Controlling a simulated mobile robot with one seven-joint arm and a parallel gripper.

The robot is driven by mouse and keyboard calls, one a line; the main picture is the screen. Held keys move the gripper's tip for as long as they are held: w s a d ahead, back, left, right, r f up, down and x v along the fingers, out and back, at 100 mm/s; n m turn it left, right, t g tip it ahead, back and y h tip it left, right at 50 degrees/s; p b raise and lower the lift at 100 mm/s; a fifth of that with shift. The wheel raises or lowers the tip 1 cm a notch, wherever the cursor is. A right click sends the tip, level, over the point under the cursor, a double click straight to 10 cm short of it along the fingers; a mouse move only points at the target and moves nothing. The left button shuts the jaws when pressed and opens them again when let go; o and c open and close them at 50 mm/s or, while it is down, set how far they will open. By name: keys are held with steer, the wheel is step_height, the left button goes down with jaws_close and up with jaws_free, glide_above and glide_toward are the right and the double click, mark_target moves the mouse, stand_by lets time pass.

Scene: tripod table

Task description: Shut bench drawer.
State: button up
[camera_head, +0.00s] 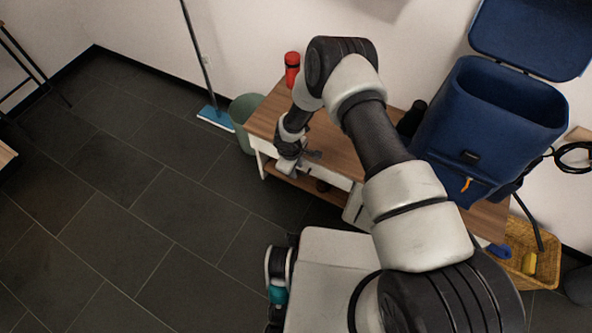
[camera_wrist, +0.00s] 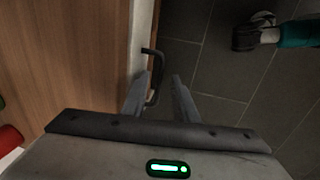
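The wooden-topped bench (camera_head: 262,118) stands against the wall, with a white front edge. A white strip, apparently the drawer front (camera_wrist: 141,40), runs beside the wood top in the wrist view. A dark bar handle (camera_wrist: 152,52) sticks out from it. My gripper (camera_wrist: 160,75) is at this front, its two fingers apart, with the handle's bent end between or just beyond them. I cannot tell whether they touch it. In the head view my gripper (camera_head: 308,157) is at the bench's front edge, and the arm hides part of the bench. How far the drawer stands out is unclear.
A red bottle (camera_head: 292,68) and a blue backpack (camera_head: 490,125) stand on the bench. A green bin (camera_head: 243,112) and a blue-headed mop (camera_head: 215,117) are beside it. A wicker basket (camera_head: 525,240) is at the right. The tiled floor (camera_head: 140,190) at left is clear.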

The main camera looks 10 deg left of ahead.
steer(key=shift+w+f, duration=0.1)
steer(key=shift+f, duration=0.25)
steer(key=shift+c, duration=0.4)
jaws_close()
stand_by(0.9)
